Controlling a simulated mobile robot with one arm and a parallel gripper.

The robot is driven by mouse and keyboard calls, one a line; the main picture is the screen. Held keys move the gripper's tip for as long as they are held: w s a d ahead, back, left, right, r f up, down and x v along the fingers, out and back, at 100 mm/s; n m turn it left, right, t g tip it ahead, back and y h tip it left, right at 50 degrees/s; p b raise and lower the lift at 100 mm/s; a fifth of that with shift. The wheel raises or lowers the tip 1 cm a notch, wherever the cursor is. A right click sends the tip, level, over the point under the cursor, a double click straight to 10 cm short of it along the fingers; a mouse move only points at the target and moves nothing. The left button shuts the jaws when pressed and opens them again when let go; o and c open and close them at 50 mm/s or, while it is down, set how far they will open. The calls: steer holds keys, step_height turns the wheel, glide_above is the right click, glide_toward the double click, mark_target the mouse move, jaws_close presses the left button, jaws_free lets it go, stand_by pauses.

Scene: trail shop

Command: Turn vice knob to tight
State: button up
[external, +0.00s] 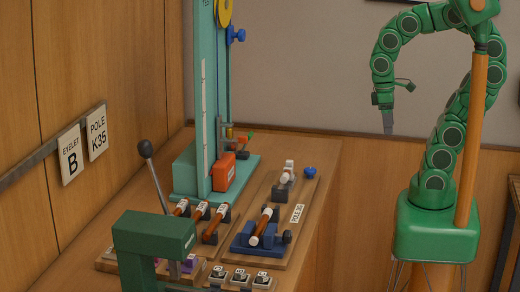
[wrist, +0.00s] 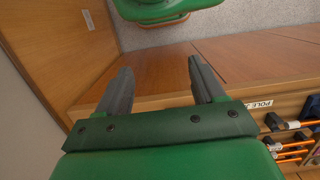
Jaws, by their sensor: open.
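A blue vice (external: 240,243) stands on a wooden board at the bench's front right, with a brown, white-ended pole (external: 261,228) lying in it. A dark round knob (external: 287,237) sits at its right end; I cannot read its setting. A separate blue knob (external: 309,171) sits further back on the board. My gripper (external: 388,128) hangs in the air, right of the bench and well apart from the vice. In the wrist view its two grey fingers (wrist: 160,76) are spread with nothing between them. Blue parts (wrist: 276,121) and orange rods show at that view's right edge.
A tall teal stand (external: 202,100) rises from the bench, with an orange block (external: 224,172) at its foot. A green press (external: 154,236) with a black-knobbed lever (external: 146,150) stands at the front left. Several short poles lie in a rack between them.

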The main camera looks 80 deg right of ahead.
steer(key=w+a+r+n+t+y, duration=0.1)
steer(key=w+a+n+t+y, duration=0.15)
steer(key=w+a, duration=0.7)
step_height(320, 180, up, 3)
steer(key=m+t+y, duration=0.2)
steer(key=t+y, duration=0.1)
steer(key=t, duration=1)
glide_above(291, 236)
steer(key=w+a, duration=0.2)
steer(key=s+d+f+t+h, duration=0.2)
steer(key=s+t+h, duration=0.25)
steer(key=s, duration=0.45)
step_height(291, 236, down, 18)
steer(key=h, duration=0.1)
steer(key=shift+m, duration=0.25)
steer(key=shift+w+d+f, duration=0.1)
steer(key=shift+w+d, duration=0.05)
steer(key=shift+w, duration=1.75)
steer(key=shift+w+d, duration=0.15)
steer(key=shift+w, duration=1.75)
